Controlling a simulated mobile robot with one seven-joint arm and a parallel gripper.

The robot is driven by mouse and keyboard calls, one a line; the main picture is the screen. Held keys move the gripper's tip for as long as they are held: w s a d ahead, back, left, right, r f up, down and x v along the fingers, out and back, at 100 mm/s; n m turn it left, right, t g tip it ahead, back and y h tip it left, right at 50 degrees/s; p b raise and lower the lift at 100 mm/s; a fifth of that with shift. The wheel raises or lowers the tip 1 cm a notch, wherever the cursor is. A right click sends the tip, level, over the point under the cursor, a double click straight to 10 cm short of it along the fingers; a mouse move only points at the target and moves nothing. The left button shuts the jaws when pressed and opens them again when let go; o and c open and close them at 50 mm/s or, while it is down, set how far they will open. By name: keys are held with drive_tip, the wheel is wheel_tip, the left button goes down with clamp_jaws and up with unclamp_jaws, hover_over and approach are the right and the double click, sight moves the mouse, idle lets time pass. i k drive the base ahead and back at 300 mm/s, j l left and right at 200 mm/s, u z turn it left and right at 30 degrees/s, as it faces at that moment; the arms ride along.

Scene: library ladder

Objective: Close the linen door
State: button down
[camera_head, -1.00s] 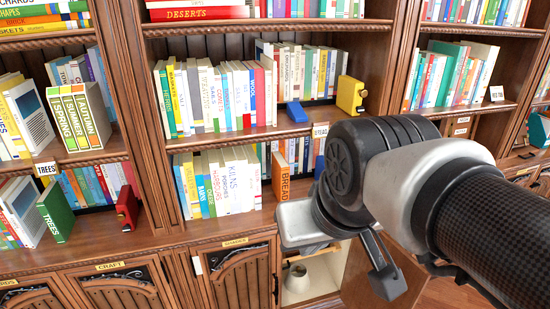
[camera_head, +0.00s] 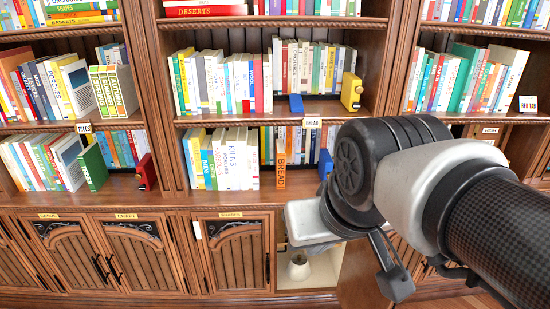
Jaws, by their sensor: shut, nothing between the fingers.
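A cupboard in the lower row stands open, showing a pale interior (camera_head: 322,268). Its wooden door (camera_head: 358,284) is swung out at the right of the opening, partly hidden behind my arm. I cannot read a linen label on it. My gripper (camera_head: 394,286) is in front of the cupboards at lower right. It appears as a dark, narrow tip below my wrist, shut and empty, overlapping the door's right side in the picture. Whether it touches the door cannot be told.
A white object (camera_head: 299,268) stands inside the open cupboard. Closed cupboard doors (camera_head: 234,255) run to the left. Bookshelves fill the wall above, with an orange book labelled BREAD (camera_head: 281,170) near my wrist. Some floor shows at the lower right.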

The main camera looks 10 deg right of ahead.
sight(358, 287)
drive_tip(key=k+l+u, duration=0.15)
drive_tip(key=l, duration=0.2)
drive_tip(key=k+l+u, duration=0.1)
drive_tip(key=l, duration=0.25)
drive_tip(key=k+l+u, duration=0.15)
drive_tip(key=l, duration=0.2)
drive_tip(key=k+l+u, duration=0.1)
drive_tip(key=l, duration=0.25)
drive_tip(key=l+u, duration=0.15)
drive_tip(key=l, duration=0.2)
drive_tip(key=k+l+u, duration=0.1)
drive_tip(key=l, duration=0.25)
drive_tip(key=l+u, duration=0.15)
drive_tip(key=l, duration=0.4)
drive_tip(key=k+l+u, duration=0.2)
drive_tip(key=l, duration=0.35)
drive_tip(key=i+l, duration=0.1)
drive_tip(key=l, duration=0.35)
drive_tip(key=l+u, duration=0.1)
drive_tip(key=l, duration=0.3)
drive_tip(key=i+j+u, duration=0.25)
drive_tip(key=i+j, duration=0.15)
drive_tip(key=j, duration=0.1)
